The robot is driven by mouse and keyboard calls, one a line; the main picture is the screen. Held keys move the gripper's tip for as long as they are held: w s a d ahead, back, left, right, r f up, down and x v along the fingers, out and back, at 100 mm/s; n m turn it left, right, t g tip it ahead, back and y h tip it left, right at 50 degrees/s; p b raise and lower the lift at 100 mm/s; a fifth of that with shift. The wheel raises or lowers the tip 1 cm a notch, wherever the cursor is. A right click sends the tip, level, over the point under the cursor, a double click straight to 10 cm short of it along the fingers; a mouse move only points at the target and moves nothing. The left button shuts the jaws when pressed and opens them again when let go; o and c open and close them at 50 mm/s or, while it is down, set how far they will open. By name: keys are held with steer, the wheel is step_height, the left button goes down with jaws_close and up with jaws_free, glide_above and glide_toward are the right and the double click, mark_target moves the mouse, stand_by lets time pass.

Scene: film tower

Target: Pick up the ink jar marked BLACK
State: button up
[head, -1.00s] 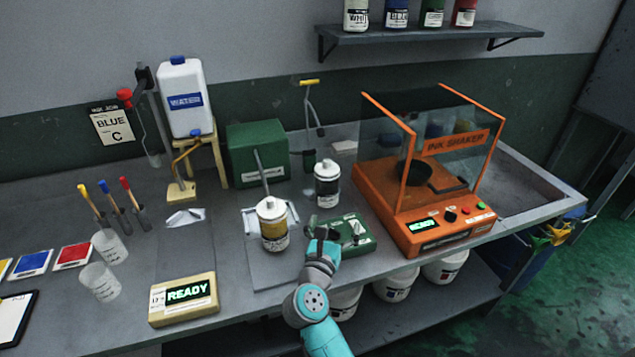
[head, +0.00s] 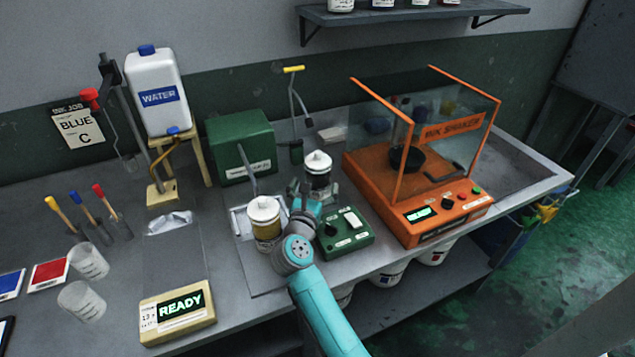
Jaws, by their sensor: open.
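A white-lidded jar with a dark band (head: 318,173) stands upright on the bench, in front of the back wall and right of the green box. Its label is too small to read, but its dark contents fit black ink. My gripper (head: 312,190) is open at the near side of this jar, with its fingers low by the jar's lower part. The gripper hides part of the jar's base, and I cannot tell whether the fingers touch it.
A yellow-banded jar (head: 265,222) stands close left of my arm. A green control box (head: 345,235) sits close right, with the orange ink shaker (head: 415,190) beyond. A green box (head: 240,148) is behind left. A wall shelf (head: 415,14) holds several jars.

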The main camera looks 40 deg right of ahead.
steer(key=shift+x, duration=2.6)
steer(key=shift+w+a, duration=0.1)
steer(key=c, duration=1.5)
steer(key=shift+r, duration=0.1)
steer(key=shift+c, duration=0.3)
